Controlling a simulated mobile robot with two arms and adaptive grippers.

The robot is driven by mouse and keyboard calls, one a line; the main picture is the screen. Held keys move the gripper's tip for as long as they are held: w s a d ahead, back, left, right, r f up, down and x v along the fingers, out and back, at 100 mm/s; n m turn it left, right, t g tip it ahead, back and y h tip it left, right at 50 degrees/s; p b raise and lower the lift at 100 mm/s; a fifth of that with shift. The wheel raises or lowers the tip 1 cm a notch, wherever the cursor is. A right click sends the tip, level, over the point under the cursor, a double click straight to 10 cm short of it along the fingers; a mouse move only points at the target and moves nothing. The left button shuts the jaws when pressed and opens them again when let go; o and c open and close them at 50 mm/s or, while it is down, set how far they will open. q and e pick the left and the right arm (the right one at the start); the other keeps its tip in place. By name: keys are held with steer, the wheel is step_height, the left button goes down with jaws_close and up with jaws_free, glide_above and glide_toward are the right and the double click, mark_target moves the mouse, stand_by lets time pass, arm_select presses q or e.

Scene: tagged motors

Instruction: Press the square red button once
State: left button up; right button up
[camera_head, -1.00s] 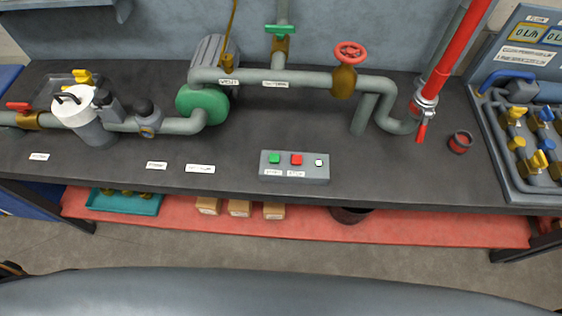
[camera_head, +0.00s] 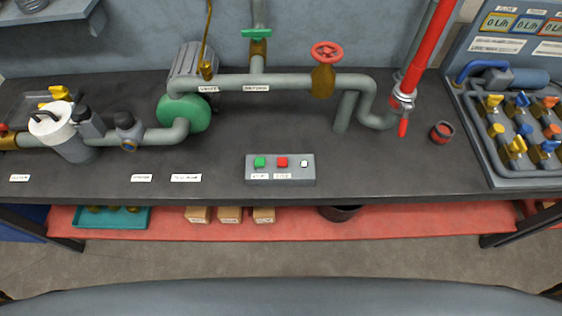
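Nothing covers the red button. Neither of my grippers shows in the head view.
The dark bench top (camera_head: 235,190) is clear around the box. Behind it run grey pipes with a green pump (camera_head: 184,113) and a red valve wheel (camera_head: 326,50). A red cup (camera_head: 441,132) and a valve panel stand right. Boxes and a teal tray (camera_head: 110,218) sit on the red shelf below.

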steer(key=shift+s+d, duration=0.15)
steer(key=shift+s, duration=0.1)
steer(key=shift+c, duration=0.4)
